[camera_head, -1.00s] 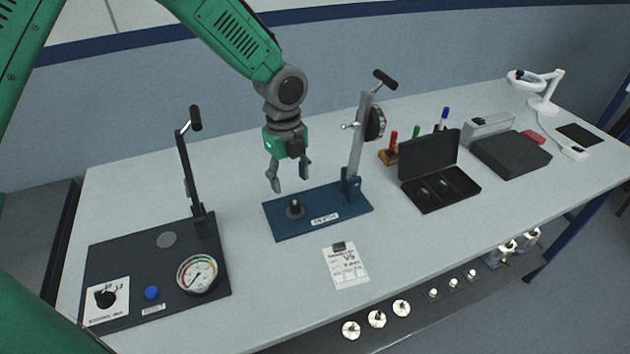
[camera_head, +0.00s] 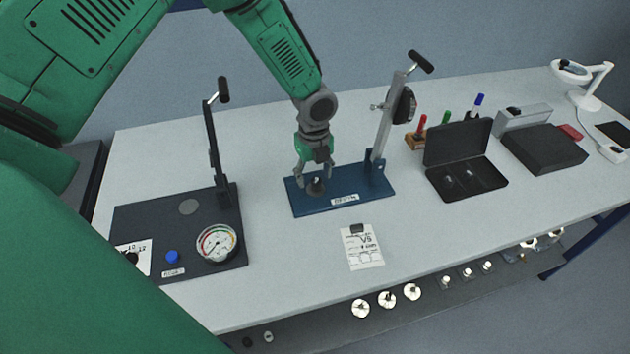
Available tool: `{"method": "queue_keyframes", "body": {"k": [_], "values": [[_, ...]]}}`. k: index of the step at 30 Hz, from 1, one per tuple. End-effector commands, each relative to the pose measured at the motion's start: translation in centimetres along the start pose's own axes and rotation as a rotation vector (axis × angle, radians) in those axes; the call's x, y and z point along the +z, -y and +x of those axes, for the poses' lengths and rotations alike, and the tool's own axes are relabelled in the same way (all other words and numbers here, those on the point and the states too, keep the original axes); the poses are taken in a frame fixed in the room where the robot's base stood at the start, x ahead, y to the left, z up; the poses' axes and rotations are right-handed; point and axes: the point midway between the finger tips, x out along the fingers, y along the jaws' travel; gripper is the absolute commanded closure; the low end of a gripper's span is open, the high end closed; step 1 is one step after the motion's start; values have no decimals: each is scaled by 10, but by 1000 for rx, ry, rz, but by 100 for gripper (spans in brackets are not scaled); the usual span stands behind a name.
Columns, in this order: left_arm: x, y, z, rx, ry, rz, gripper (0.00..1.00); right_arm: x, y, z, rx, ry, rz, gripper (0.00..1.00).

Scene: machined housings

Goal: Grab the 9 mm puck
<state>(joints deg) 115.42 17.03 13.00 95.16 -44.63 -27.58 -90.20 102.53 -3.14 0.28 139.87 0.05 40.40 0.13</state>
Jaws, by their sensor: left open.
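A small dark round piece (camera_head: 315,189) with a short upright stub sits on the blue base (camera_head: 350,200) of the lever stand. I cannot read a size on it, so I cannot tell if it is the 9 mm puck. My left gripper (camera_head: 314,180) comes down over it from above, open, with one finger to each side. I cannot tell whether the fingers touch it. Other small pieces lie in the open black case (camera_head: 490,192), too small to identify. My right gripper is not in view.
The lever post (camera_head: 384,135) rises just right of my gripper. A black gauge plate (camera_head: 135,215) with a lever is on the left. A printed card (camera_head: 362,246) lies in front.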

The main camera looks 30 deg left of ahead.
Motion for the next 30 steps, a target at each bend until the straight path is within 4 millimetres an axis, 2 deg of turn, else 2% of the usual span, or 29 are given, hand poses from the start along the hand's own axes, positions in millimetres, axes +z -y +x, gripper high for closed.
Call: {"method": "queue_keyframes", "body": {"k": [4, 12, 16, 17, 26, 30], "values": [[-1, 1, 17, 2, 1, -1, 51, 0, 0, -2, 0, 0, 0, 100], [-1, 1, 20, 0, 2, -1, 51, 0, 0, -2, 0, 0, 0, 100], [0, 0, 20, -1, 0, -1, 97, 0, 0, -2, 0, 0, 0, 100], [0, 0, 20, -1, 0, -1, 100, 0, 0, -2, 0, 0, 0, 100], [1, 0, 20, 0, 0, -1, 100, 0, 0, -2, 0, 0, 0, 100], [1, 2, 6, -2, 2, -1, 100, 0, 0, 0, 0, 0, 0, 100]]}}
